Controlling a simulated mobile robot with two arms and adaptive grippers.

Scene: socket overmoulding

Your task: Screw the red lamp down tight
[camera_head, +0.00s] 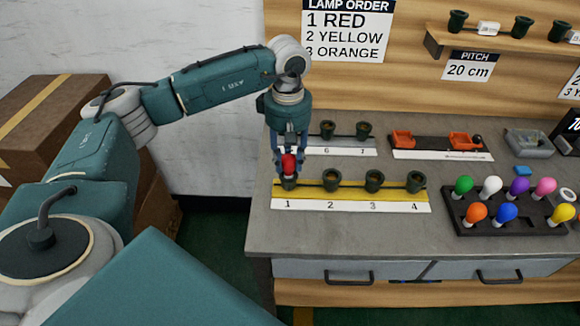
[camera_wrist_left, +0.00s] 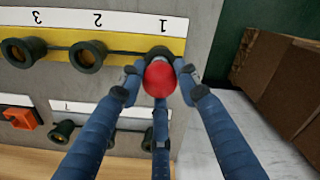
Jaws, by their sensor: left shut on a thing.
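The red lamp (camera_head: 289,163) stands upright at socket 1 (camera_head: 289,184), at the left end of the yellow strip. My left gripper (camera_head: 289,158) comes down from above with its fingers closed around the red lamp. In the left wrist view the red lamp (camera_wrist_left: 159,78) sits between the blue fingers, over the dark rim of socket 1 (camera_wrist_left: 160,52). The lamp's base is hidden, so I cannot tell how deep it sits. My right gripper is not in view.
Sockets 2 (camera_head: 331,180), 3 (camera_head: 374,181) and 4 (camera_head: 416,182) stand empty along the yellow strip (camera_head: 352,194). A dark tray (camera_head: 462,228) of coloured lamps is at the right. A lamp order sign (camera_head: 347,28) lists red, yellow, orange. The bench front is clear.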

